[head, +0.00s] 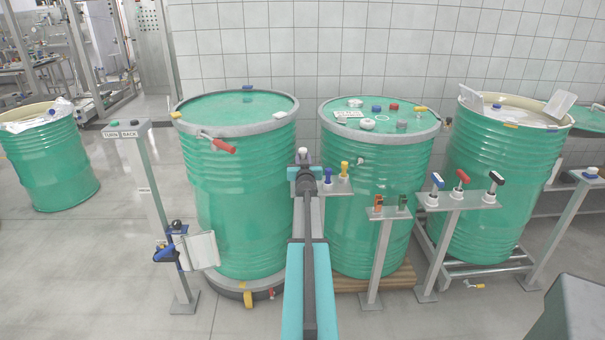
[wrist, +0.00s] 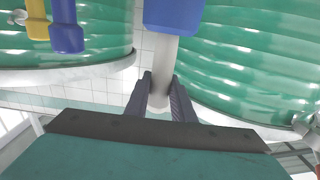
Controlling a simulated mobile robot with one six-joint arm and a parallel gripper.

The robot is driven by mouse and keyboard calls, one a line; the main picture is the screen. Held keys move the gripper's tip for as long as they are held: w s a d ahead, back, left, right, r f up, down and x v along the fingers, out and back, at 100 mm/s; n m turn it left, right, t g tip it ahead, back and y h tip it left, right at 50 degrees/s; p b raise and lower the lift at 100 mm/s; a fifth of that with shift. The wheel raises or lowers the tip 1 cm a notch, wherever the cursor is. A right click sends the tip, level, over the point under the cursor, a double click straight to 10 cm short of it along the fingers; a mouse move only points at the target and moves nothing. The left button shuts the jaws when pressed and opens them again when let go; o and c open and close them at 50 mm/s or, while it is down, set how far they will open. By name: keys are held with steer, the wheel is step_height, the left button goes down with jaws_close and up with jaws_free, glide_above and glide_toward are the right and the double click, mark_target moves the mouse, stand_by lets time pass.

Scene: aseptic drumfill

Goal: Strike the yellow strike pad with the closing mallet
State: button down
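My gripper (head: 304,172) is in the middle of the head view, in front of the gap between two green drums. In the wrist view my fingers (wrist: 163,84) lie against both sides of a pale shaft with a large blue block (wrist: 173,14) at its upper end. This looks like the mallet, but its full shape is hidden. A white end (head: 303,155) shows above the gripper. A small yellow piece (head: 176,115) sits on the left drum's rim, and a yellow block (head: 248,296) is at its foot. I cannot tell which is the strike pad.
The left drum (head: 240,200) has a red-handled lever (head: 220,145) on its rim. A small rack just right of my gripper holds a blue tool (head: 328,176) and a yellow tool (head: 345,169). Posts with colored handles (head: 461,178) stand at right. Floor is open at left.

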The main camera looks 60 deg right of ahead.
steer(key=shift+r+p, duration=3.9)
steer(key=shift+r, duration=0.2)
